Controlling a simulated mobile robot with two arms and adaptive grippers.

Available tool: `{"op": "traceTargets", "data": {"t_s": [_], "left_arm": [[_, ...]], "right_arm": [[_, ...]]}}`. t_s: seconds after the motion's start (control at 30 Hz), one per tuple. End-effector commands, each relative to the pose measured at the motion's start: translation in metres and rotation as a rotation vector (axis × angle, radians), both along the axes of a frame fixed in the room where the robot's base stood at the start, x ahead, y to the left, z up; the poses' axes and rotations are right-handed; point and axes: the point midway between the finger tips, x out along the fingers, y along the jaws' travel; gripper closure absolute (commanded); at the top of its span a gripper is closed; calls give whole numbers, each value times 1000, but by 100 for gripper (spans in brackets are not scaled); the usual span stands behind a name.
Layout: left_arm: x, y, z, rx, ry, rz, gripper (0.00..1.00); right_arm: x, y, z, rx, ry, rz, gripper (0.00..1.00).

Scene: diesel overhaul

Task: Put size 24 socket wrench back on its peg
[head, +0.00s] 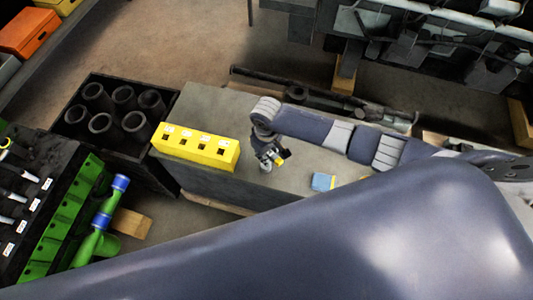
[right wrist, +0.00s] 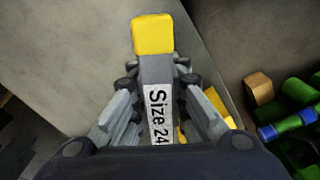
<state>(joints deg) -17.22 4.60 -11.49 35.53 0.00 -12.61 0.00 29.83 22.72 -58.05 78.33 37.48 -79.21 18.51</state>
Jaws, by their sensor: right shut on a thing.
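My right gripper (head: 271,155) is shut on the size 24 socket wrench, just above the grey bench top and to the right of a yellow block. In the right wrist view the wrench (right wrist: 153,38) shows a yellow end and a white "Size 24" label between the fingers (right wrist: 158,108). In the head view the wrench is small and mostly hidden by the gripper. A dark rack (head: 58,168) at the left edge bears several metal pieces with white labels, too small to read. Which peg belongs to this wrench cannot be told. My left gripper is not in view.
The yellow block (head: 195,148) with square holes stands on the bench (head: 215,103). A black crate (head: 120,83) of dark cylinders stands left of it. Green parts (head: 100,222) stand beside the rack. A large smooth surface hides the lower right.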

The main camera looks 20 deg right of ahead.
Motion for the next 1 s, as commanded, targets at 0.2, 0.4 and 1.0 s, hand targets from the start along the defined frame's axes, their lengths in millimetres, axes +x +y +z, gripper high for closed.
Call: {"op": "traceTargets", "data": {"t_s": [0.2,0.4,1.0], "left_arm": [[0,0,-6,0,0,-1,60],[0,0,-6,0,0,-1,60],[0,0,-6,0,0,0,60]], "right_arm": [[0,0,-10,1,0,0,100],[1,0,-11,1,-2,0,66],[0,0,-12,-1,0,0,39]]}}
